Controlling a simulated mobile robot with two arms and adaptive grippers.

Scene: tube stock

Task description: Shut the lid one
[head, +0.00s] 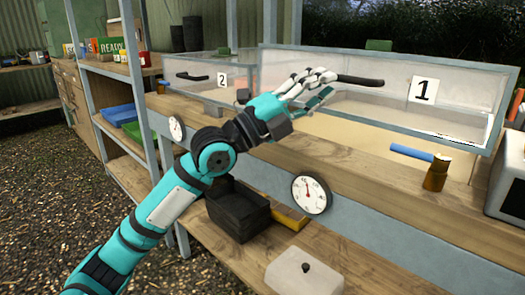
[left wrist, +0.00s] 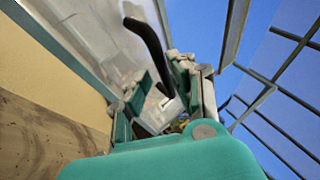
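Lid one is a clear panel (head: 455,100) in a grey frame, marked with a "1" card (head: 423,90). It stands raised and tilted above the pale bed (head: 350,133) of its box. Its black bar handle (head: 360,80) is on the upper left part. My left gripper (head: 318,88) is at the handle's left end, fingers spread. In the left wrist view, the handle (left wrist: 148,40) runs toward the gap between the fingers (left wrist: 165,95); contact is unclear. My right gripper is not in view.
A second clear lid (head: 200,72) marked "2" is to the left. A blue-handled tool (head: 412,153) and a brass-coloured cylinder (head: 436,174) are at the right of the bench. Dial gauges (head: 310,194) are on the bench front. A black bin (head: 238,210) is on the lower shelf.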

